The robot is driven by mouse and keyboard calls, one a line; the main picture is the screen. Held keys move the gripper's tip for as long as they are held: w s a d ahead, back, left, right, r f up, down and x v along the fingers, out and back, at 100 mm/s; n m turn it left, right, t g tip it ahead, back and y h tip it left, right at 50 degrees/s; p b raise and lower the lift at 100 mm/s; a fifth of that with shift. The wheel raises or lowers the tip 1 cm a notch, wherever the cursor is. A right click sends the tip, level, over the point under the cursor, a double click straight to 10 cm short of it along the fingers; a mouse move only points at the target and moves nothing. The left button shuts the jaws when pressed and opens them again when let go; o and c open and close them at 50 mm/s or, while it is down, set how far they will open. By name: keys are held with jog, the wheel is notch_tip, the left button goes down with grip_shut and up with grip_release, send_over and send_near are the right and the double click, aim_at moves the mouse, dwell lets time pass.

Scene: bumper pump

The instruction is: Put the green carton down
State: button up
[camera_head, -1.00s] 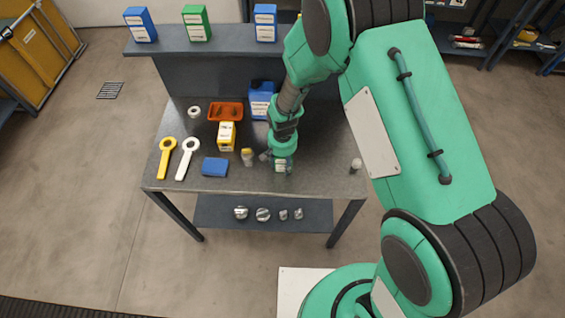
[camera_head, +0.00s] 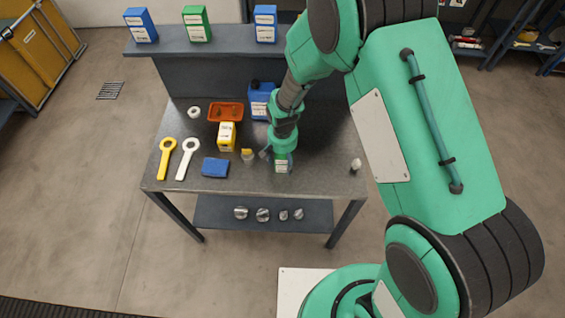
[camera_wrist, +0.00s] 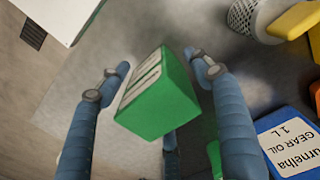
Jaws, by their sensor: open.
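The green carton (camera_head: 282,166) with a white label is near the front edge of the grey table, right of centre, just below my gripper. In the wrist view the green carton (camera_wrist: 158,98) sits between the spread blue fingers of my gripper (camera_wrist: 160,78). Gaps show on both sides of it, so my gripper is open around the carton and not clamped on it. The carton appears to rest on the table, though its base is hidden in the wrist view.
A small yellow-capped jar (camera_head: 247,155) stands close left of my gripper. A blue jerrycan (camera_head: 260,103) is behind it; a blue block (camera_head: 215,167) lies further left. A small white-topped item (camera_head: 356,165) is at the right edge. The table between is clear.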

notch_tip(320, 180, up, 10)
jog(key=shift+f, duration=0.1)
dwell(0.4)
dwell(0.5)
jog(key=shift+d+r, duration=0.15)
jog(key=shift+r, duration=0.35)
jog(key=s+d+r+t, duration=0.15)
jog(key=d+r, duration=0.25)
jog(key=r, duration=0.4)
jog(key=s+d+r, duration=0.2)
jog(key=d+r, duration=0.3)
jog(key=r, duration=0.4)
jog(key=s+d+r+t, duration=0.15)
jog(key=d+r, duration=0.25)
jog(key=r, duration=0.4)
jog(key=s+d+r+t, duration=0.1)
jog(key=s+d+r, duration=0.4)
jog(key=s, duration=0.4)
jog(key=s+d+r+t, duration=0.1)
jog(key=s+d+r, duration=0.4)
jog(key=s, duration=0.4)
jog(key=shift+s+r+t, duration=0.3)
jog(key=shift+s+r, duration=0.05)
jog(key=shift+r, duration=0.55)
